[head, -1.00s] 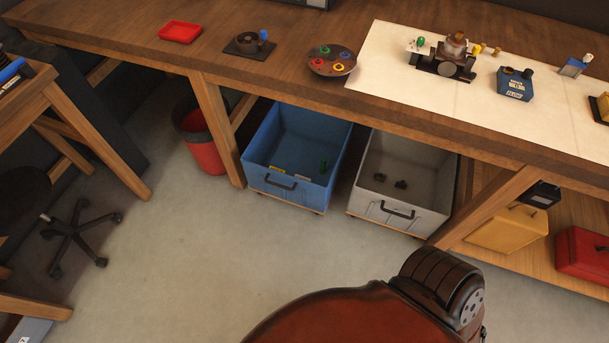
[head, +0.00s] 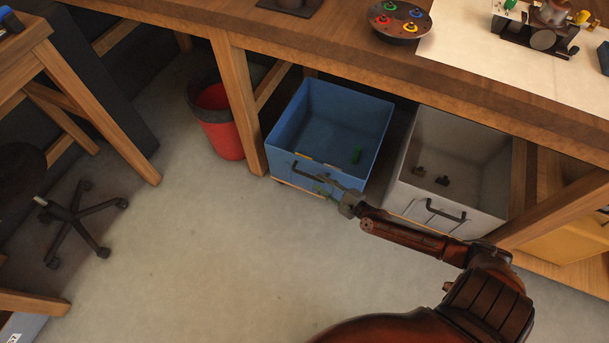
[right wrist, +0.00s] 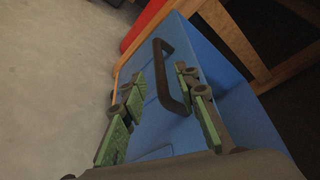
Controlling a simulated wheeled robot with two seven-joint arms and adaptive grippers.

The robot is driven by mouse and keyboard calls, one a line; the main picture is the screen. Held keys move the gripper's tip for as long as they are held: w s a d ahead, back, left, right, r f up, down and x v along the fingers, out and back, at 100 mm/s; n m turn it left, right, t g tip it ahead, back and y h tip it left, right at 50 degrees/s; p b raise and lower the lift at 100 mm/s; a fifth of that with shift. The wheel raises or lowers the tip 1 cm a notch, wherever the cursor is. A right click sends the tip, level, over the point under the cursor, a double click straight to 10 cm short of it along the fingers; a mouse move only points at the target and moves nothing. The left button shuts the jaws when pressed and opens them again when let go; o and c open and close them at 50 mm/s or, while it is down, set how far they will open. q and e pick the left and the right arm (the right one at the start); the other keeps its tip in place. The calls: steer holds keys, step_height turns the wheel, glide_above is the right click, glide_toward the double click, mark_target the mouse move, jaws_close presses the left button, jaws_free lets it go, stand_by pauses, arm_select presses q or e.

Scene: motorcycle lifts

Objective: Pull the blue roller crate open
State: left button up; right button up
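Whether a finger touches the handle I cannot tell. My left gripper is in neither current view.
A grey crate (head: 413,207) with small dark parts stands to the right of the blue one. A red bin (head: 225,139) and a wooden bench leg (head: 238,100) are to the left. A wheeled chair (head: 72,217) is further left. The floor (head: 200,260) in front is clear.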

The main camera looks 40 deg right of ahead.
mark_target(308, 175)
steer(key=b+x, duration=0.1)
steer(key=x, duration=0.5)
steer(key=shift+f, duration=0.15)
steer(key=shift+w+a, duration=0.1)
steer(key=shift+w, duration=0.45)
arm_select(q)
steer(key=shift+w+d+f+t, duration=0.1)
steer(key=shift+w+f+t, duration=0.2)
steer(key=shift+f, duration=0.35)
steer(key=shift+w+d+f+t, duration=0.1)
steer(key=shift+w+f+t, duration=0.2)
steer(key=shift+f, duration=0.3)
steer(key=shift+s, duration=0.1)
arm_select(e)
steer(key=shift+c, duration=0.7)
jaws_close()
